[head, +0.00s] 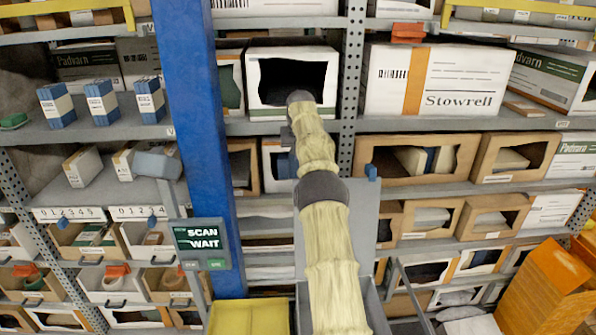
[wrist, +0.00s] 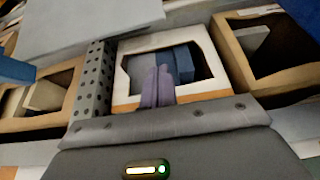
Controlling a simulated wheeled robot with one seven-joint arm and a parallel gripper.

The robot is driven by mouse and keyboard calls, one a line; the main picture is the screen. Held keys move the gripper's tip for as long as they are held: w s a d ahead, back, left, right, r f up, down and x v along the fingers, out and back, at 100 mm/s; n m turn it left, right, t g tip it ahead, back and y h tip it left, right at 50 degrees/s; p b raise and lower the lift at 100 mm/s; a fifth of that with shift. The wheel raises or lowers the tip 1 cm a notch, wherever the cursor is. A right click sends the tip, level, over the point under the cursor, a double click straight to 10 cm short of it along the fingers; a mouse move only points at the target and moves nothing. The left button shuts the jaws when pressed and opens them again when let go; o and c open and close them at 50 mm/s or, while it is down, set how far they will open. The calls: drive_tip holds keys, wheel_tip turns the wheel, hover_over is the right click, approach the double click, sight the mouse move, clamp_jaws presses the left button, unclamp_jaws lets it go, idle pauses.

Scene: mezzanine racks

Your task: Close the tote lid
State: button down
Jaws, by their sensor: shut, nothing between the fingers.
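A grey upright panel (head: 365,225), which looks like the raised tote lid, stands behind my arm in the head view. Below it is a grey tote (head: 375,305), mostly hidden by my arm. My gripper (wrist: 157,84) shows in the wrist view with its two purple fingers together and nothing between them. The fingers appear in front of a white open-fronted bin (wrist: 125,52) holding blue boxes; the gap to it is unclear. In the head view my arm hides the gripper. I cannot clearly tell the lid in the wrist view.
A yellow tote (head: 250,316) stands left of the grey one. A blue post (head: 195,120) and a scan screen (head: 201,240) are on the left. Racks with bins and boxes fill the background. An orange carton stack (head: 555,290) stands at the lower right.

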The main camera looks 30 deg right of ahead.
drive_tip(key=shift+w+f, duration=0.1)
wheel_tip(320, 180, down, 8)
drive_tip(key=p, duration=0.7)
drive_tip(key=shift+p, duration=0.4)
idle(0.8)
drive_tip(key=shift+w+b, duration=0.1)
drive_tip(key=shift+b, duration=0.2)
